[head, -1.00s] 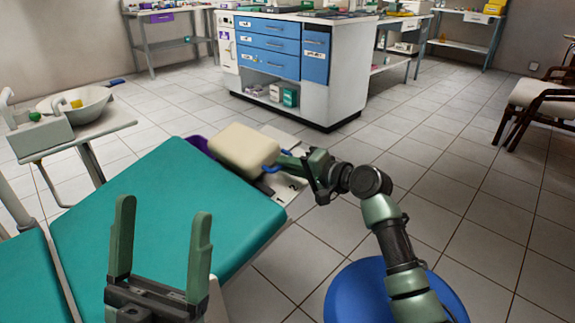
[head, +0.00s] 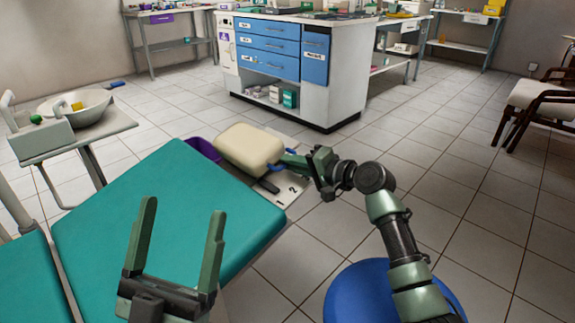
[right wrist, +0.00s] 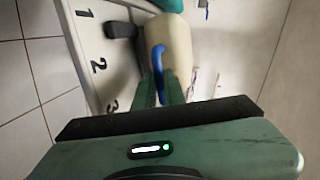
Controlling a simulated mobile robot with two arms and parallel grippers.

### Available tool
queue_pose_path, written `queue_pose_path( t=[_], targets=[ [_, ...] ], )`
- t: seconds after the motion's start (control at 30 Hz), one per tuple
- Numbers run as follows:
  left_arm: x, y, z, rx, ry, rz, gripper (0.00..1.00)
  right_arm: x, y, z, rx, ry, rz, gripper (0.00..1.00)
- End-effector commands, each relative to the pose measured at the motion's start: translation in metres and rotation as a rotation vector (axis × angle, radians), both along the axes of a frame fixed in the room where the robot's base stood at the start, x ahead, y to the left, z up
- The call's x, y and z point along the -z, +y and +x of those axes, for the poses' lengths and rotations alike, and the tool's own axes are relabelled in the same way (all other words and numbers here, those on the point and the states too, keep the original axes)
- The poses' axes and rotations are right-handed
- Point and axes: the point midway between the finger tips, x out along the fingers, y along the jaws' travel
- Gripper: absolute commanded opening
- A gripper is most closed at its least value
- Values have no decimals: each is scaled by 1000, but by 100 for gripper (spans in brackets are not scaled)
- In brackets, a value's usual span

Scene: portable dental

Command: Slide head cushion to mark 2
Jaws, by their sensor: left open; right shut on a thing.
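The cream head cushion (head: 248,147) sits at the far end of the teal dental chair (head: 165,215). My right gripper (head: 287,160) is shut on the cushion's blue handle (right wrist: 158,60). The right wrist view shows the pale marked plate (right wrist: 92,42) with the numbers 1, 2 and 3. A black tab (right wrist: 122,28) beside the cushion lies between marks 1 and 2, nearer 1. The tab also shows in the head view (head: 268,186), left of the 2. My left gripper (head: 182,235) is open and empty above the chair.
A purple bin (head: 203,148) is partly hidden behind the chair's far edge. A blue round stool seat (head: 350,295) is below my right arm. A side tray with a white basin (head: 85,105) stands at left. A cabinet (head: 300,60) stands behind, with open floor to the right.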

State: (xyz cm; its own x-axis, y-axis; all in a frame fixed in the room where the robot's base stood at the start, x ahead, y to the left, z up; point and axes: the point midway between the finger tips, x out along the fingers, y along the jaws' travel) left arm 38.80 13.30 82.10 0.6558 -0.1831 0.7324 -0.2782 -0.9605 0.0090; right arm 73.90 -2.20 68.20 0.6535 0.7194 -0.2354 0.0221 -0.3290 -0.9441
Motion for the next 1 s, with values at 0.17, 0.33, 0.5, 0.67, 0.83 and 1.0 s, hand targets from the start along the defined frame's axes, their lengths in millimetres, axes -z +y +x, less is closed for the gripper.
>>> queue_pose_path(
  t=[0.17,0.33,0.5,0.67,0.83,1.0],
  targets=[
    [16,-2,18,-8,129,39,83,-9,-20,18,9,-4,0,0],
    [21,-3,22,-9,157,47,83,-10,-23,22,9,-6,0,0],
    [21,-3,21,-9,155,47,83,-9,-23,22,9,-6,0,0],
    [21,-3,21,-9,154,46,83,-9,-22,21,7,-5,0,33],
    [21,-3,21,-9,153,46,83,-9,-22,21,6,-4,1,33],
    [21,-3,22,-9,160,48,83,-10,-24,19,6,-4,1,33]
  ],
)
